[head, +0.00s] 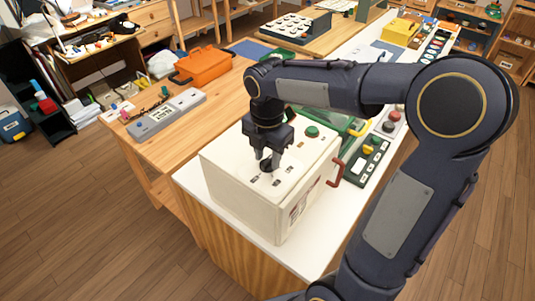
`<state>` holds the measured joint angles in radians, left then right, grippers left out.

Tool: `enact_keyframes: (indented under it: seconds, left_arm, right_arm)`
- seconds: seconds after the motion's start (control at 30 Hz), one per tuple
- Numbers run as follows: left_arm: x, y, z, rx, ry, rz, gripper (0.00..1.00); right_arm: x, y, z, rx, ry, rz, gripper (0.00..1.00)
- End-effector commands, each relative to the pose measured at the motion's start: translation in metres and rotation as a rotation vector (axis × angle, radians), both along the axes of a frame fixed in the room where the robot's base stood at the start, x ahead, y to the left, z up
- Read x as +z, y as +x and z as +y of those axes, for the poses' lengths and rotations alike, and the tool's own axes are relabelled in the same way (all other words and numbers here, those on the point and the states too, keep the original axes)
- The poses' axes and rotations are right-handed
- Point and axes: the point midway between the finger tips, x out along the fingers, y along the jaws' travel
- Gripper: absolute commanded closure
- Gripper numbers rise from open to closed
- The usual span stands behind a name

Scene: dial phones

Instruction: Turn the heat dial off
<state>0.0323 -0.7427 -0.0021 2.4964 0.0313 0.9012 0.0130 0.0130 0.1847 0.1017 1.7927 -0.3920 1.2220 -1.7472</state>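A cream-coloured box (222,167) with a red handle on its right side stands on the front corner of the white table. Its top carries a dark dial (266,166), a green round knob (312,131) and small dark markings. My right gripper (266,163) points down over the box top. Its fingers are at the dark dial, one on each side of it. The fingers hide part of the dial, and I cannot tell whether they press on it. I cannot read the dial's setting. My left gripper is not in view.
A dark control panel (361,160) with coloured buttons lies right of the box. An orange toolbox (203,66) and a grey device (166,115) sit on the wooden table behind left. My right arm covers much of the right side. Open floor lies at left.

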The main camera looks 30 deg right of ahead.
Motion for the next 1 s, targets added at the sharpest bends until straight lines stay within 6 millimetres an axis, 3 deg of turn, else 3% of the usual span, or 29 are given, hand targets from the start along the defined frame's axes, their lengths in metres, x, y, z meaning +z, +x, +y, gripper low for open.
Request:
enact_keyframes:
  seconds: [0.27, 0.7, 1.0]
  left_arm:
    - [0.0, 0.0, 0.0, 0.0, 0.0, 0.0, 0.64]
    - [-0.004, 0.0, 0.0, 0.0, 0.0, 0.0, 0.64]
    - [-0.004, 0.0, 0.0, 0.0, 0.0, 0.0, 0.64]
  right_arm:
    - [0.002, 0.0, 0.0, -0.002, 0.0, 0.0, 0.65]
    - [0.067, 0.001, 0.0, -0.001, 0.0, -0.003, 0.65]
    - [0.078, 0.0, 0.0, 0.0, 0.001, 0.001, 0.65]
